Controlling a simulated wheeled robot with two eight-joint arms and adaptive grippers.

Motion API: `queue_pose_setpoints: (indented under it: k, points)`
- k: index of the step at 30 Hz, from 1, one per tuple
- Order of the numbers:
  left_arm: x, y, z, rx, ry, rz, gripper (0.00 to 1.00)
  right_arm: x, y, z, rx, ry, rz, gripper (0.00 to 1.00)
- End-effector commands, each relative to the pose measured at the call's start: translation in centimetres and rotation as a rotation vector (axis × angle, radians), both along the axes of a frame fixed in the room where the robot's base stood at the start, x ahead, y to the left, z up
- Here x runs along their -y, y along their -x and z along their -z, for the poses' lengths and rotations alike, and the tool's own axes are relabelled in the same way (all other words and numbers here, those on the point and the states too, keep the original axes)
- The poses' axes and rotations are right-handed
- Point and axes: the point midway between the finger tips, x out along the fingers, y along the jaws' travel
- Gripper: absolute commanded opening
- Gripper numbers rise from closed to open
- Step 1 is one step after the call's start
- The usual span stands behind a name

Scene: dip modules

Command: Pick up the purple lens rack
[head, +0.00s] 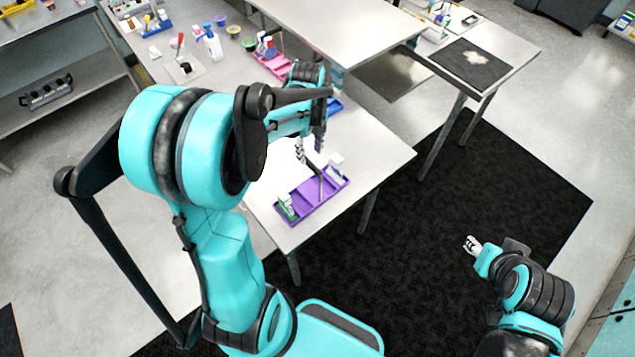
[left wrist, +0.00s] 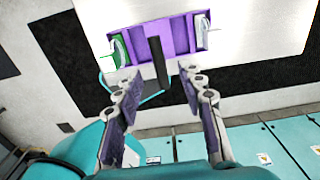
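The purple lens rack (head: 318,205) lies near the front corner of the white table, with a green-and-white item at its left end and a white item at its right end. A dark upright handle stands at its middle. In the left wrist view, the rack (left wrist: 181,36) is ahead of the fingertips and the handle (left wrist: 160,62) points toward the gap between them. My left gripper (head: 310,147) is open and empty, above and behind the rack in the head view; its fingers (left wrist: 158,84) are spread either side of the handle, apart from it. My right gripper (head: 471,244) is away over the dark mat.
A pink rack (head: 272,66) and a partly hidden blue one (head: 335,105) lie farther back on the table (head: 368,158). Bottles (head: 213,43) and small bowls stand at the back. A raised white surface (head: 340,25) adjoins at the right. Bare tabletop surrounds the purple rack's right side.

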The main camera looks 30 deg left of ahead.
Motion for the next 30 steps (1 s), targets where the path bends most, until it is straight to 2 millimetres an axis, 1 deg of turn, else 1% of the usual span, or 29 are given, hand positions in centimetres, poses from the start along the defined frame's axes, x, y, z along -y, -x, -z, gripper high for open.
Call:
queue_pose_setpoints:
  k: [1,8,12,15,18,23,24,26,27,28,30]
  points:
    - [0.0,0.0,0.7,0.000,0.000,0.000,0.39,0.0,0.0,0.1,0.000,0.000,0.000,0.40]
    - [0.3,0.0,3.5,0.000,0.000,0.001,0.39,0.0,0.0,0.3,0.000,0.000,0.000,0.40]
    - [0.5,0.1,5.7,0.000,0.000,0.000,0.39,0.0,0.0,0.5,0.000,0.000,0.000,0.40]
    - [0.5,0.1,6.8,0.001,0.000,0.000,0.39,0.0,0.0,0.6,0.000,0.000,0.000,0.40]
    - [0.5,0.1,7.2,0.001,0.000,0.000,0.39,0.0,0.0,0.6,0.000,0.000,0.000,0.40]
    - [0.5,0.1,7.1,0.000,0.000,-0.001,0.39,0.0,0.0,0.6,0.000,0.000,0.000,0.40]
    - [0.5,0.1,7.1,0.000,0.000,-0.001,0.34,0.0,0.0,0.6,0.000,0.000,0.000,0.40]
    - [0.5,0.1,7.1,0.000,0.000,-0.001,0.18,0.0,0.0,0.6,0.000,0.000,0.000,0.40]
    - [0.5,0.1,7.1,0.000,0.000,-0.001,0.08,0.0,0.0,0.6,0.000,0.000,0.000,0.40]
    - [0.5,0.1,7.1,0.000,0.000,-0.001,0.00,0.0,0.0,0.6,0.000,0.000,0.000,0.40]
    - [0.5,0.1,7.1,0.000,0.000,-0.001,0.00,0.0,0.0,0.6,0.000,0.000,0.000,0.40]
